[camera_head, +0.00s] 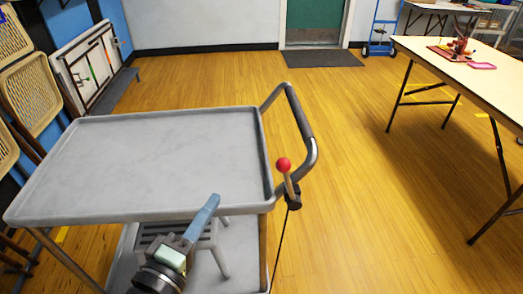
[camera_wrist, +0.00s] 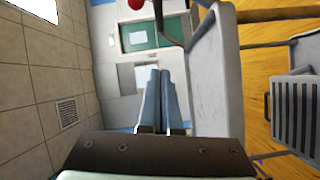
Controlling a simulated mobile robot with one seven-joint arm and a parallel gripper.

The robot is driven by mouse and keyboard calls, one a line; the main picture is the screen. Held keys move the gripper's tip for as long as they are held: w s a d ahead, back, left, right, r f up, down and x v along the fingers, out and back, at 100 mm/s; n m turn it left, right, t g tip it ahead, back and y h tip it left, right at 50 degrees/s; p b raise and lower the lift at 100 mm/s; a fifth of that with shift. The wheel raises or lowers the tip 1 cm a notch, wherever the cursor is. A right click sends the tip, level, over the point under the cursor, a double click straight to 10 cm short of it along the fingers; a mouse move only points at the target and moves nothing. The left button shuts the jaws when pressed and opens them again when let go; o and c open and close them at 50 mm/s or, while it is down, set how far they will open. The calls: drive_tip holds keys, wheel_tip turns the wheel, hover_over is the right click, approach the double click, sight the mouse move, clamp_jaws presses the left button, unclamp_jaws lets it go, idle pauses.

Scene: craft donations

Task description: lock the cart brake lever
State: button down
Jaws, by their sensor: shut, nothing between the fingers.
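The grey cart (camera_head: 160,150) stands in front of me, with a dark-gripped handle (camera_head: 300,113) at its right end. The brake lever is a short stick with a red knob (camera_head: 284,165), on a black bracket (camera_head: 293,200) at the cart's near right corner. The lever stands nearly upright, leaning slightly left. My gripper (camera_head: 214,200) is shut and empty by the cart's near edge, left of the lever and apart from it. In the wrist view, the closed blue-grey fingers (camera_wrist: 155,75) lie beside the cart's edge (camera_wrist: 212,80); the red knob (camera_wrist: 136,4) is cut off at the top.
A slatted grey stool (camera_head: 180,240) sits on the cart's lower shelf, partly hidden by my arm. A table (camera_head: 465,60) with craft items stands at the right. Folded chairs (camera_head: 30,90) and a board (camera_head: 88,65) line the left wall. The floor right of the cart is clear.

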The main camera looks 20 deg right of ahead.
sight(287, 184)
drive_tip(key=s+n+h+p, duration=0.1)
drive_tip(key=s+n, duration=0.1)
drive_tip(key=s, duration=0.1)
drive_tip(key=s+n+h+p, duration=0.1)
drive_tip(key=s, duration=0.1)
drive_tip(key=shift+a+f+g+h+p, duration=0.15)
drive_tip(key=shift+a+g+h+p, duration=0.15)
drive_tip(key=shift+a+p, duration=0.1)
drive_tip(key=shift+w, duration=0.1)
drive_tip(key=s+d+p+x, duration=0.1)
drive_tip(key=s+x, duration=0.1)
drive_tip(key=x, duration=1.1)
drive_tip(key=shift+d+r, duration=0.2)
drive_tip(key=shift+d, duration=0.1)
drive_tip(key=shift+s+r, duration=0.1)
